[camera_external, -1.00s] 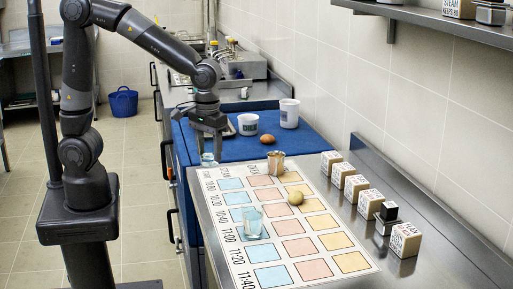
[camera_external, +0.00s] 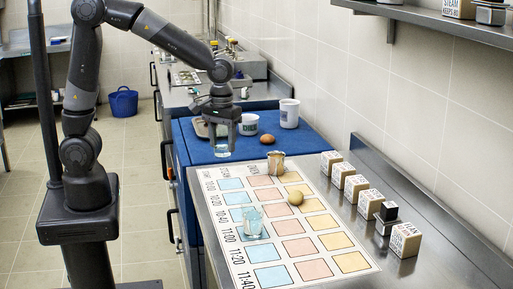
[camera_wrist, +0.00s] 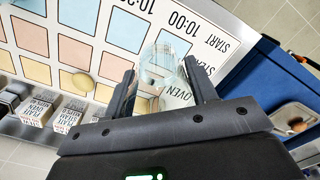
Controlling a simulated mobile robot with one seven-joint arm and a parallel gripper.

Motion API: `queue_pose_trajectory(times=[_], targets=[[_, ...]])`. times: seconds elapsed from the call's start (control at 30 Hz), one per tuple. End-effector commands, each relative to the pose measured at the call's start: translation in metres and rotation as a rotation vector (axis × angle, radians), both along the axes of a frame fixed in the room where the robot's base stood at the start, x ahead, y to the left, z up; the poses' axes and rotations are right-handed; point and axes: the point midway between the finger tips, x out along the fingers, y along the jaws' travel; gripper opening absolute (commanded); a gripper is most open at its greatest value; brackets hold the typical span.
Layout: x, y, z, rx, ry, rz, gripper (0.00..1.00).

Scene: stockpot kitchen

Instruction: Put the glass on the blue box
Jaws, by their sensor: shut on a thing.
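My gripper (camera_external: 222,136) is shut on a clear glass (camera_external: 222,152) and holds it above the blue surface, near the far end of the printed chart. In the wrist view the glass (camera_wrist: 163,62) is between the fingertips of my gripper (camera_wrist: 160,72). The chart has several blue boxes; one blue box (camera_external: 230,183) near its far end looks empty. A second glass (camera_external: 251,221) with a bluish tint stands on a blue box lower on the chart.
The white chart (camera_external: 228,256) also has pink and yellow boxes. A metal cup (camera_external: 276,162) and a round tan object (camera_external: 296,198) stand on it. Labelled blocks (camera_external: 356,187) line the wall side. Two white cups (camera_external: 289,114) and a brown egg (camera_external: 267,139) are on the blue surface (camera_external: 300,139).

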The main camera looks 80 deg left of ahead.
Motion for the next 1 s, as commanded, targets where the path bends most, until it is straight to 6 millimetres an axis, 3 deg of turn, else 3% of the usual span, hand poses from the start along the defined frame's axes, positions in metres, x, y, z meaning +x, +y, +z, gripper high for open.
queue_pose_trajectory(times=[0.3, 0.6, 0.8, 1.0], targets=[[0.057, 0.122, -0.007, -0.002, 0.0, 0.206, 0.24], [0.074, 0.246, -0.017, 0.002, 0.002, 0.381, 0.24], [0.073, 0.295, -0.021, 0.004, 0.0, 0.444, 0.24], [0.071, 0.32, -0.03, 0.005, 0.002, 0.464, 0.24]])
